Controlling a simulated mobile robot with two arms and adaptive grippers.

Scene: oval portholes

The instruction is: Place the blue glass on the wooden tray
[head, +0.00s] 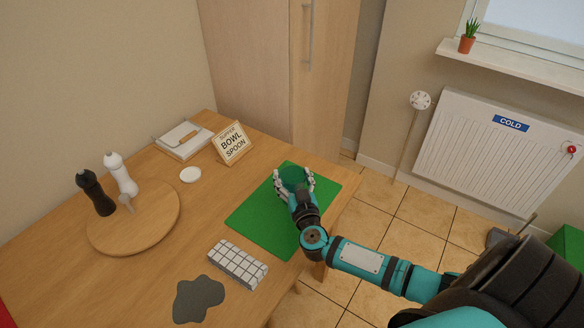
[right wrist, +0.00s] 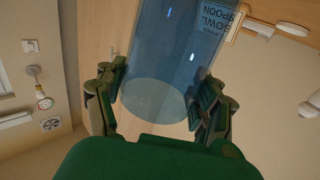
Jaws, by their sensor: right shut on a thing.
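The blue glass (right wrist: 165,50) is clear and see-through, and sits between the fingers of my right gripper (right wrist: 158,100) in the right wrist view. In the head view my right gripper (head: 294,184) is shut on the glass (head: 292,176), over the far part of a green mat; the glass is mostly hidden there and looks greenish. I cannot tell whether it touches the mat. The round wooden tray (head: 138,236) lies on the left of the table, well to the left of my right gripper. My left gripper is not in view.
A dark mill (head: 96,192) and a white mill (head: 121,176) stand on the tray's back-left part; its front is bare. A white disc (head: 190,174), a small sign (head: 233,144), a checked block (head: 237,264), the green mat (head: 258,222) and a grey patch (head: 198,299) are on the table.

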